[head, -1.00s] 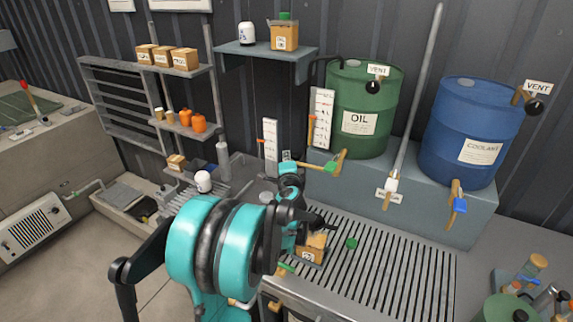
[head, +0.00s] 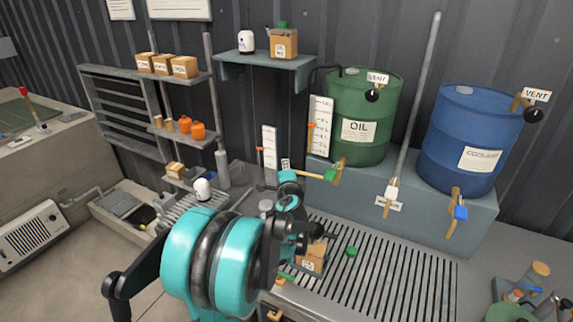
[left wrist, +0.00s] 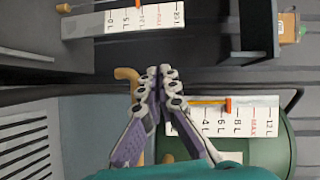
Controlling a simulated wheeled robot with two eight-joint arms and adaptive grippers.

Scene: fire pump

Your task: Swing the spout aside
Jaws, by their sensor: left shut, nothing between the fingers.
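The brass-coloured spout (head: 312,174) sticks out to the left from the tap of the green oil drum (head: 372,95), beside a green handle (head: 330,175). In the left wrist view the bent end of the spout (left wrist: 127,76) shows just left of my left gripper (left wrist: 157,76), whose fingers are shut with their tips together and empty. The fingers cover part of the spout; I cannot tell whether they touch it. In the head view my left arm hides the fingers. My right gripper is not in view.
The oil gauge (head: 319,125) stands beside the drum and a second gauge (head: 269,150) to its left. The blue coolant drum (head: 470,120) is at the right. A small labelled box (head: 311,258) sits on the slotted tray (head: 380,270), partly behind my arm.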

